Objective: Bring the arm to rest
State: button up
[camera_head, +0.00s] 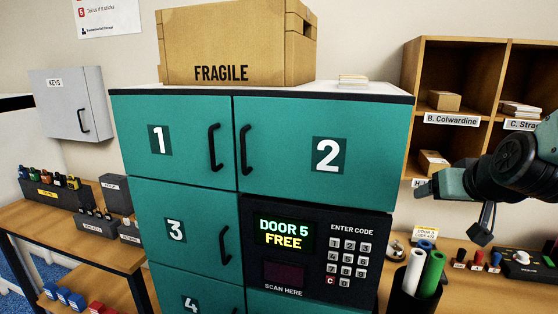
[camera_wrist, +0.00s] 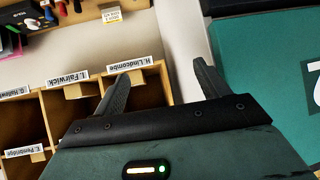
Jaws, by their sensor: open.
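My gripper (camera_head: 452,205) is at the right of the head view, in front of the wooden pigeonhole shelf and to the right of the teal locker. In the wrist view my gripper (camera_wrist: 160,80) shows two dark fingers spread apart, with nothing between them. The fingers are open and empty. The arm reaches in from the right edge of the head view, and most of it is out of frame.
The teal locker (camera_head: 185,189) has numbered doors and a keypad panel reading "DOOR 5 FREE". A FRAGILE carton (camera_head: 220,45) sits on top. Pigeonholes (camera_head: 410,105) stand at right. Below my gripper, rolls stand in a black holder (camera_head: 408,300). A key cabinet (camera_head: 60,95) hangs at left.

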jog(key=s+a+f+n+g+y+b, duration=0.2)
jog(key=s+a+f+g, duration=0.1)
jog(key=s+a+f, duration=0.3)
jog(key=s+a+f+n+g+y+b, duration=0.25)
jog(key=s+a+f, duration=0.25)
jog(key=a, duration=0.4)
jog(key=s+a+f+n+g+h+b, duration=0.1)
jog(key=s+f+n+g+b, duration=0.1)
jog(key=s, duration=0.6)
jog(key=s+a+f+n+g+h+b, duration=0.2)
jog(key=s+f, duration=0.3)
jog(key=s, duration=0.3)
jog(key=shift+a+n+g, duration=0.25)
jog(key=shift+n+g, duration=0.1)
jog(key=shift+g, duration=0.2)
